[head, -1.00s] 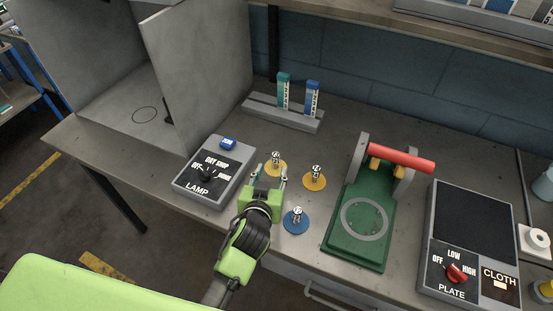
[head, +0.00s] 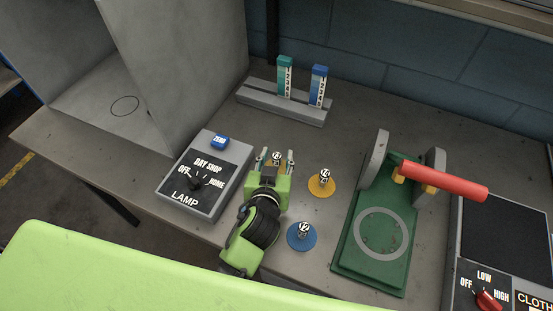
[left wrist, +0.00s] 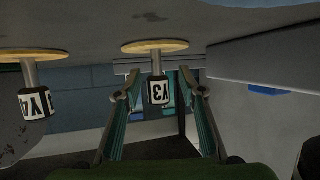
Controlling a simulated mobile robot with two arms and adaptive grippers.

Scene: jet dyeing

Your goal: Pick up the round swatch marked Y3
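The round swatch marked Y3 is a yellow disc with a short post and a labelled knob (head: 277,158). In the head view it stands on the bench, its disc partly hidden by my left gripper (head: 276,155). The left wrist view shows it upside down: the yellow disc (left wrist: 155,46) is above and the Y3 knob (left wrist: 158,91) hangs between my fingers. The left gripper is open, one finger on each side of the knob, with visible gaps. My right gripper is not in view.
A yellow swatch marked Y4 (head: 321,183) stands right of Y3, and a blue swatch (head: 302,236) stands nearer. The lamp box (head: 206,177) is close on the left. A green press (head: 372,265) with a red handle is at right. A rack (head: 285,108) stands behind.

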